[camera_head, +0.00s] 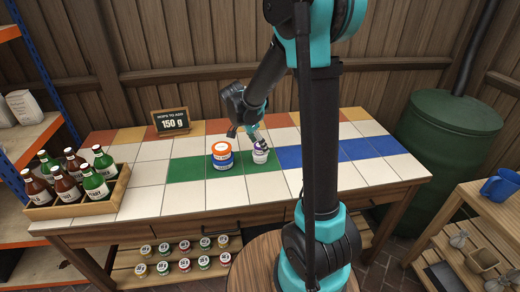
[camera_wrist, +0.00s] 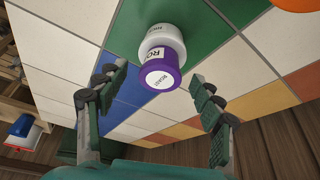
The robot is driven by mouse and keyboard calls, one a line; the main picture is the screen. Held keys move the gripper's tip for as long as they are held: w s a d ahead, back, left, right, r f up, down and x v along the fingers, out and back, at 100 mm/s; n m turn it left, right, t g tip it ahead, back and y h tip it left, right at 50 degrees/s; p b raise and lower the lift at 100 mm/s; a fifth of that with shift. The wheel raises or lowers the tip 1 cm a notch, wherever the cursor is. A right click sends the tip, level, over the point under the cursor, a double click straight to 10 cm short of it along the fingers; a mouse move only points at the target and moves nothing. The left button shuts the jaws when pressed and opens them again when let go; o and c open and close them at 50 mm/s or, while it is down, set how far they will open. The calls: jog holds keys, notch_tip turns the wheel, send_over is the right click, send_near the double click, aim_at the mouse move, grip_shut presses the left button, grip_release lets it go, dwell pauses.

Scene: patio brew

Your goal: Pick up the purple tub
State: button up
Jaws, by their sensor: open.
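The purple tub (camera_wrist: 160,76) has a purple lid with a white label and shows between my gripper's fingers in the wrist view. It appears to be stacked on a white tub (camera_wrist: 168,36). In the head view the purple tub (camera_head: 260,147) is small and partly covered by my gripper (camera_head: 247,134). My gripper is open in the wrist view (camera_wrist: 160,82), with one finger on each side of the purple tub. I see gaps between the fingers and the tub; whether the fingertips are level with it, I cannot tell.
A crate of bottles (camera_head: 95,207) is at the left, a sign (camera_head: 170,122) behind. Blue and white tiles to the right are clear. Several small tubs sit below.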

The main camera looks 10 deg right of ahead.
jog(key=shift+x, duration=0.9)
jog(key=c, duration=1.3)
jog(key=shift+r, duration=0.15)
